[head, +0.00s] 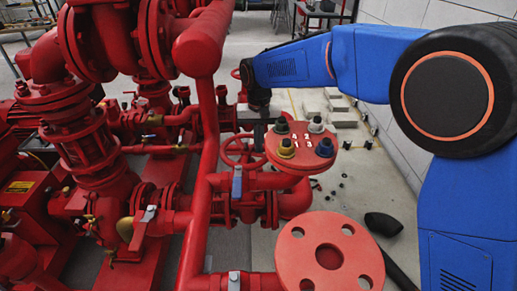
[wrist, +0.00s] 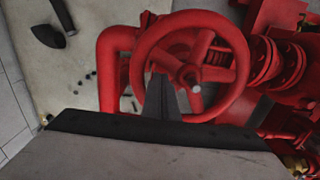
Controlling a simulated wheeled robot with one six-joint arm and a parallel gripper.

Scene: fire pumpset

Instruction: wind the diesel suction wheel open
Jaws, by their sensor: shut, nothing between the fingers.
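A red spoked handwheel (head: 243,152) sits on red piping near the middle of the head view. In the wrist view a large red handwheel (wrist: 190,76) fills the upper middle, with a pale hub end and spokes. I cannot read a label that names it as the diesel suction wheel. My gripper (wrist: 163,82) is shut and empty. Its fingers overlap the lower left rim, with the tips showing against the wheel's opening; I cannot tell whether they touch it. In the head view my gripper (head: 261,134) is a dark shape just above the wheel's right side.
A red flange with coloured caps (head: 301,150) stands just right of the wheel. A larger bare flange (head: 330,262) is in front. Dense red pipes and valves fill the left. Small loose parts and a black cone (head: 383,224) lie on the pale floor at right.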

